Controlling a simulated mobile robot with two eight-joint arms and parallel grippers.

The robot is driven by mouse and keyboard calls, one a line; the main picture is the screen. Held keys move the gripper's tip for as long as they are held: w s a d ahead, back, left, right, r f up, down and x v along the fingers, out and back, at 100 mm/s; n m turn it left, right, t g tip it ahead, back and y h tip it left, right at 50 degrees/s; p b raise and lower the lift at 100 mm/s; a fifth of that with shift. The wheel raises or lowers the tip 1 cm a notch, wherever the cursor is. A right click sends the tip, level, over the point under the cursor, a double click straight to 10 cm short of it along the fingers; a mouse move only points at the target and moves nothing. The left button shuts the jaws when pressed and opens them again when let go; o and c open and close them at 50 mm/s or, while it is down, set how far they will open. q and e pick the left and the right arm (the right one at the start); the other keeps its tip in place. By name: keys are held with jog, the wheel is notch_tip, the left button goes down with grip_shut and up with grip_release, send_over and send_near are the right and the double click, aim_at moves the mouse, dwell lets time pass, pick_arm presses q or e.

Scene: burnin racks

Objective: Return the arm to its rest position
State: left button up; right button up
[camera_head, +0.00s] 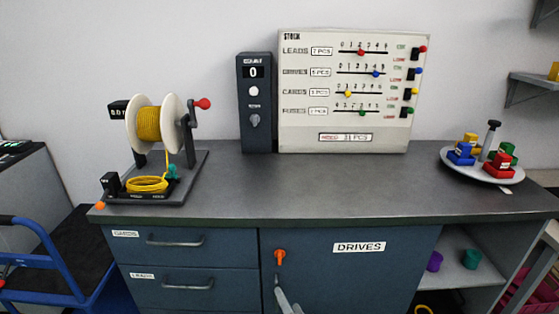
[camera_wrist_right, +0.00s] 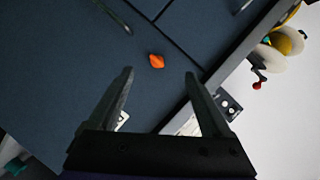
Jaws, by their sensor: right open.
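My right gripper (camera_head: 286,301) shows at the bottom edge of the head view, in front of the blue cabinet door labelled DRIVES (camera_head: 345,275). Only grey finger parts show there; the rest of the arm is out of frame. In the right wrist view the gripper (camera_wrist_right: 160,80) is open, with two dark fingers apart and nothing between them. An orange knob (camera_head: 280,256) on the door is above the gripper in the head view. The knob also shows beyond the fingertips in the wrist view (camera_wrist_right: 156,61), apart from them. My left gripper is not in view.
The grey worktop (camera_head: 330,185) is clear in the middle. A yellow wire spool (camera_head: 149,124) stands at left, a stock board (camera_head: 300,120) at the back, and a round tray (camera_head: 457,169) of coloured parts at right. A blue cart (camera_head: 75,270) is at far left.

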jog(key=s+d+f+n+g+h, duration=0.4)
jog(key=s+d, duration=0.4)
jog(key=s, duration=0.4)
jog(key=s+d+f+n+g+h, duration=0.1)
jog(key=s+d+f+n+g, duration=0.3)
jog(key=s+d, duration=0.55)
pick_arm(q)
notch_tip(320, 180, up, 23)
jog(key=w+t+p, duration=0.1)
jog(key=p, duration=1.9)
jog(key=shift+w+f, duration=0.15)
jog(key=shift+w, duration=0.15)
pick_arm(e)
notch_tip(320, 180, up, 23)
jog(key=a, duration=0.2)
jog(key=shift+s+a+r, duration=0.15)
jog(key=shift+s+a, duration=0.1)
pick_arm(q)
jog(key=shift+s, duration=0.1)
pick_arm(e)
jog(key=shift+s, duration=0.1)
